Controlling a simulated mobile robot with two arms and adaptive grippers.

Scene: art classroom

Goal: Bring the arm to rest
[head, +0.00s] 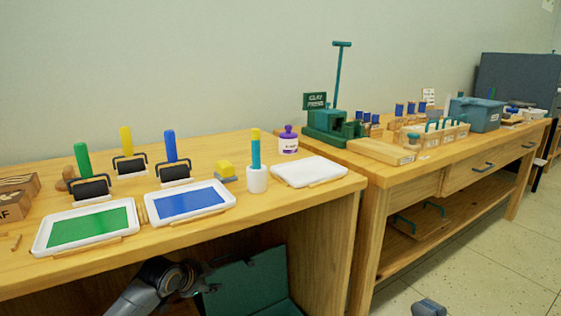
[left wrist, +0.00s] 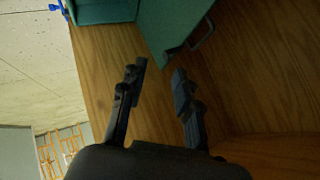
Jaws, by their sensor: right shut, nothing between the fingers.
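My left gripper (head: 208,277) is below the near table's front edge, beside a dark green open box. The left wrist view shows its two fingers (left wrist: 160,88) apart, with only bare wood visible between them. My right gripper (head: 428,308) shows only as a small grey part at the bottom edge of the head view, over the floor. It is shut and empty, and most of it is cut off by the frame.
The green box (head: 262,273) stands under the near table (head: 330,196), close to my left gripper; its handle (left wrist: 203,33) shows in the left wrist view. Trays (head: 88,246), rollers and a white pot (head: 257,181) stand on the tabletop. Open floor (head: 470,275) lies at the right.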

